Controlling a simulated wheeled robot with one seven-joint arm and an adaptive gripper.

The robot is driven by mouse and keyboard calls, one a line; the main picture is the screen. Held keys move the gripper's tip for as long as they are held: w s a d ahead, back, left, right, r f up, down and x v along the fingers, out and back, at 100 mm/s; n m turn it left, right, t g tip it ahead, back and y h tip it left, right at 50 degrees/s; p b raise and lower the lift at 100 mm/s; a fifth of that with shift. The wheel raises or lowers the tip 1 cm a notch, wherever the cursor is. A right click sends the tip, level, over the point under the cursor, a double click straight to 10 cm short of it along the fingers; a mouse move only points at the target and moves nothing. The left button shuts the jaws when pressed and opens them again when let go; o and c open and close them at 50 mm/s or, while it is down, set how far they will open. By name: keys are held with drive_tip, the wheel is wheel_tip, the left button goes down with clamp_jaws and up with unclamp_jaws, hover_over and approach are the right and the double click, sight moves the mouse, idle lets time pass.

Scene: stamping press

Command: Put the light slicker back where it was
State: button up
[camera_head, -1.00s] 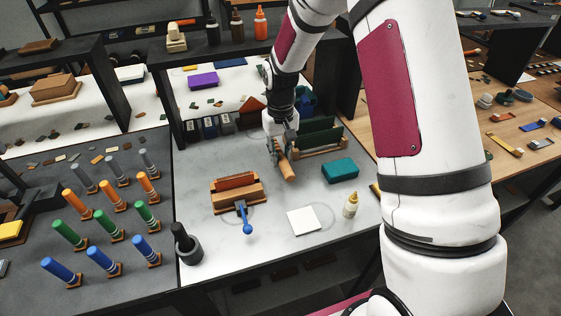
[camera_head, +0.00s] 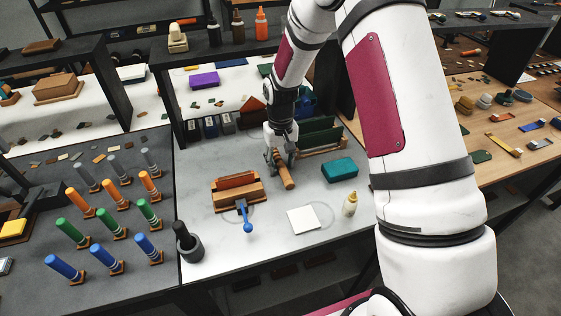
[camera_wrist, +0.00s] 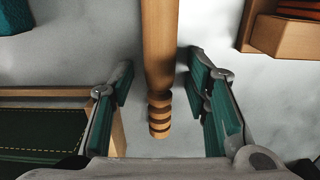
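The light slicker (camera_head: 287,177) is a pale wooden stick on the grey stone slab, right of the middle. In the wrist view the slicker (camera_wrist: 160,50) runs down the middle, its grooved end towards my gripper's palm. My gripper (camera_head: 277,163) is low over the slab at the slicker's far end. In the wrist view the green-padded fingers of my gripper (camera_wrist: 159,68) stand apart on either side of the slicker, with a gap on each side. It is open and holds nothing.
A wooden rack with a dark green board (camera_head: 318,137) stands close behind on the right.

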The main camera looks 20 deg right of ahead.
wheel_tip(320, 180, up, 12)
drive_tip(key=b, duration=0.1)
wheel_tip(320, 180, up, 8)
drive_tip(key=t, duration=0.1)
hover_over(281, 161)
drive_tip(key=s, duration=0.4)
drive_tip(key=s+r+t, duration=0.2)
drive_tip(key=s+r, duration=0.3)
drive_tip(key=s, duration=0.7)
drive_tip(key=s+r+t, duration=0.2)
drive_tip(key=s+r, duration=0.3)
drive_tip(key=s, duration=0.7)
drive_tip(key=shift+s+r+t, duration=0.25)
drive_tip(key=shift+r+t, duration=0.05)
drive_tip(key=shift+r, duration=0.05)
